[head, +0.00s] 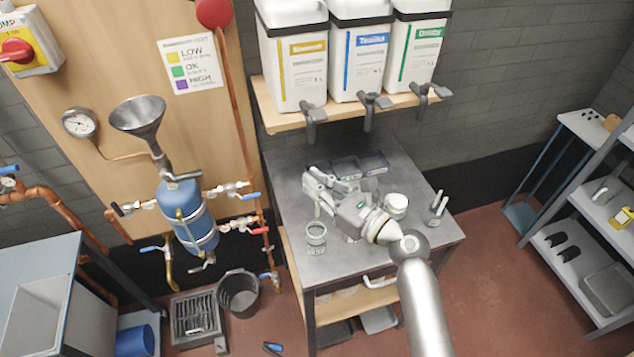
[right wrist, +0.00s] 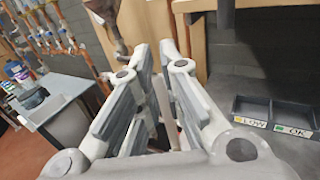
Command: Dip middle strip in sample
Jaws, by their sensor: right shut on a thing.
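My right gripper (head: 314,190) is above the grey steel table, pointing left. It also shows in the right wrist view (right wrist: 160,85), where its fingers are closed in on something thin and mostly hidden. I cannot make out a test strip clearly. An open glass jar (head: 316,236), which looks like the sample, stands on the table in front of and below the fingers, apart from them. A white-lidded pot (head: 396,205) stands right of the gripper. My left gripper is not in view.
A black tray (head: 374,160) with compartments lies at the table's back; LOW and OK labels show in the right wrist view (right wrist: 268,108). A small holder (head: 435,210) stands at the right. Three white canisters (head: 362,60) with taps overhang the back. The table's front is clear.

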